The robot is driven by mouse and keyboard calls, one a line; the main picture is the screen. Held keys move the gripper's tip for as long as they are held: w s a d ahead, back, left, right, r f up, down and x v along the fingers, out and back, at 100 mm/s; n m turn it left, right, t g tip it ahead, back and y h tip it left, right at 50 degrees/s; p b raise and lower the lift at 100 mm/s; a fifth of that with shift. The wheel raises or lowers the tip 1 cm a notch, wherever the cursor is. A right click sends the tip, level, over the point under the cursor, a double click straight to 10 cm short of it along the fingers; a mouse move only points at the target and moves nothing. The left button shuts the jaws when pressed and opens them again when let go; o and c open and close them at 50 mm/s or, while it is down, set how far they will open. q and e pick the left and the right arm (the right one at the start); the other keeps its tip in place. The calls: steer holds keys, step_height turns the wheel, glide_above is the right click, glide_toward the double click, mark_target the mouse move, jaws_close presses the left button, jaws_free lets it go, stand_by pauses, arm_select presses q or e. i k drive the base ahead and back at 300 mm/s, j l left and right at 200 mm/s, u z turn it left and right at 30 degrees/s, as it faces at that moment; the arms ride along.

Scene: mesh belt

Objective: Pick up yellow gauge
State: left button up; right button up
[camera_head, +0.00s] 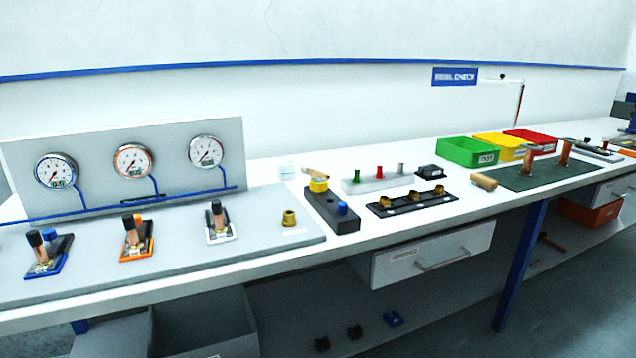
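A short yellow cylinder (318,184), which looks like the yellow gauge, sits upright in the back end of a dark block (333,213) near the middle of the bench. A blue cylinder (342,208) stands in the front end of the same block. A tan piece (314,172) lies just behind the yellow cylinder. Neither of my grippers is in view.
The white bench (400,228) runs across the view. Left of the block is a grey board with a brass fitting (289,218), valves and dials. Right are a black holder with brass parts (412,201), a white peg rack (378,182) and coloured bins (467,151).

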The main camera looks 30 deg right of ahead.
mark_target(317, 184)
steer(key=l+u, duration=0.25)
steer(key=l, duration=0.65)
steer(key=l+u, duration=0.3)
steer(key=l, duration=0.65)
steer(key=k+l+u, duration=0.1)
steer(key=l+u, duration=0.15)
steer(key=l, duration=0.65)
